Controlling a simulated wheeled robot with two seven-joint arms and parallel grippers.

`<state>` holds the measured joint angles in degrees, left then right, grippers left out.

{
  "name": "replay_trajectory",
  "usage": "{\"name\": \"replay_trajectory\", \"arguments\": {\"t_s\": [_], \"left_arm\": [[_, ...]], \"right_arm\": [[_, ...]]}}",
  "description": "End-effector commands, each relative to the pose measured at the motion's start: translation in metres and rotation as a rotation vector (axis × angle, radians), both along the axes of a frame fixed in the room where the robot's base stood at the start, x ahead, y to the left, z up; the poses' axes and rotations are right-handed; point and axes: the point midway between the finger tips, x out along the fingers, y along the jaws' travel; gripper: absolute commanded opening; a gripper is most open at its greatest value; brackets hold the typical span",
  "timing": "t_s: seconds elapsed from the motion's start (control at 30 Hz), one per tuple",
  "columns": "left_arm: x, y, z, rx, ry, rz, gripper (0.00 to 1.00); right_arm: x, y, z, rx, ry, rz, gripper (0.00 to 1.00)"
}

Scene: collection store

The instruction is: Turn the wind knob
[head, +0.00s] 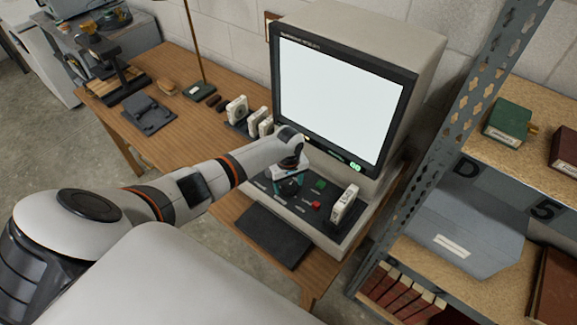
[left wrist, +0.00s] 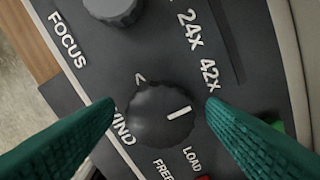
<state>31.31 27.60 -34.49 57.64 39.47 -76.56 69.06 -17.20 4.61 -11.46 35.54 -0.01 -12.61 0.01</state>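The wind knob (left wrist: 160,115) is a round black knob with a white pointer line, on a dark control panel (left wrist: 85,85). Part of the word WIND beside it is covered by a finger. My left gripper (left wrist: 159,103) is open, with one green finger on each side of the knob. There seem to be gaps between fingers and knob; I cannot tell whether they are at the knob's height. In the head view my left gripper (head: 288,187) is over the panel of the reader (head: 340,95) and hides the knob. My right gripper is not in view.
A green button (head: 320,184), a red button (head: 315,205) and a white reel box (head: 345,204) are right of the gripper. A metal shelf (head: 455,130) stands close on the right. A dark pad (head: 272,236) lies in front.

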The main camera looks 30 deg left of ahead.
Motion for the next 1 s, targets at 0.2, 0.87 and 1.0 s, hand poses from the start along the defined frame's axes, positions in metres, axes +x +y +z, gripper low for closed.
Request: {"name": "replay_trajectory", "arguments": {"t_s": [0.2,0.87,1.0], "left_arm": [[-0.001,-0.001,0.0,-0.001,0.002,-0.001,0.65],[0.0,0.0,0.101,-0.001,-0.002,-0.001,0.65],[0.0,-0.001,0.115,-0.001,0.0,-0.001,0.65]], "right_arm": [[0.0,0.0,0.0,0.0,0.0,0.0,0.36],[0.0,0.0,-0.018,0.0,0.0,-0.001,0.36],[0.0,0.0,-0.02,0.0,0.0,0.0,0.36]]}}
